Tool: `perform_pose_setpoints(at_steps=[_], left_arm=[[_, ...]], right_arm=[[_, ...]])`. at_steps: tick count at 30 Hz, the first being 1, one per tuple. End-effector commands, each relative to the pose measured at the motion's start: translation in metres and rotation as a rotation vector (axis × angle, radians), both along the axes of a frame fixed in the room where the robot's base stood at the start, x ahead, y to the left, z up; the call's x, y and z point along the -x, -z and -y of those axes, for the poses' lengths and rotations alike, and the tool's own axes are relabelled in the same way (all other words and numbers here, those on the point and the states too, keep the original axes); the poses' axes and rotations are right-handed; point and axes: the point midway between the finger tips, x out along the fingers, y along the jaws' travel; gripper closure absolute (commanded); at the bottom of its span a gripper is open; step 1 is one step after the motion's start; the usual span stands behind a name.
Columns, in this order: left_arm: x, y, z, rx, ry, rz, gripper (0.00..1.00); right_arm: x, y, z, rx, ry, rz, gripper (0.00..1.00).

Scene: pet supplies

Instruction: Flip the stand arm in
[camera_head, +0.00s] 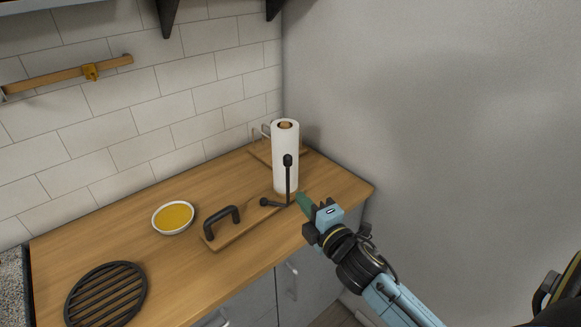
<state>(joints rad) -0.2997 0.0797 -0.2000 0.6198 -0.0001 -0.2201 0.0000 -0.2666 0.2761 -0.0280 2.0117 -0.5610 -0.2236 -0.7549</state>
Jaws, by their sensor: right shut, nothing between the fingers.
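A stand with a flat wooden base (226,237) lies on the counter, with a black bracket-shaped handle (220,221) at its front left end. A black stand arm (288,181) rises upright near the base's right end, with a knob at its top. A short black bar with another knob (265,202) runs left from its foot. My right gripper (302,200) is shut and empty, its green fingertips just right of the arm's foot. I cannot tell whether they touch it. My left gripper is out of view.
A white paper towel roll (285,140) stands right behind the arm. A bowl of yellow contents (173,217) and a black round grate (106,294) are to the left on the wooden counter (110,240). A grey wall (430,110) borders the right side.

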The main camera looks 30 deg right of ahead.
Motion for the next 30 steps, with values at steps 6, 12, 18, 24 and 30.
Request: perform_pose_setpoints(at_steps=[6,12,18,24,30], left_arm=[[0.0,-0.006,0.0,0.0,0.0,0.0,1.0],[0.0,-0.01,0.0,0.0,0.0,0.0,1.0],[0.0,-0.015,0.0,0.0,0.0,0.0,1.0],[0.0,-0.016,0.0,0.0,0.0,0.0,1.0],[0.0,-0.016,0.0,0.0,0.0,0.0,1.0]], right_arm=[[-0.042,-0.003,0.001,0.004,-0.001,0.004,1.0],[-0.081,-0.002,0.002,0.004,0.0,0.003,1.0],[-0.104,-0.002,0.021,0.007,0.0,0.001,1.0],[-0.113,-0.001,0.03,0.006,-0.001,0.001,1.0],[-0.114,-0.001,0.031,0.006,-0.001,0.002,1.0]])
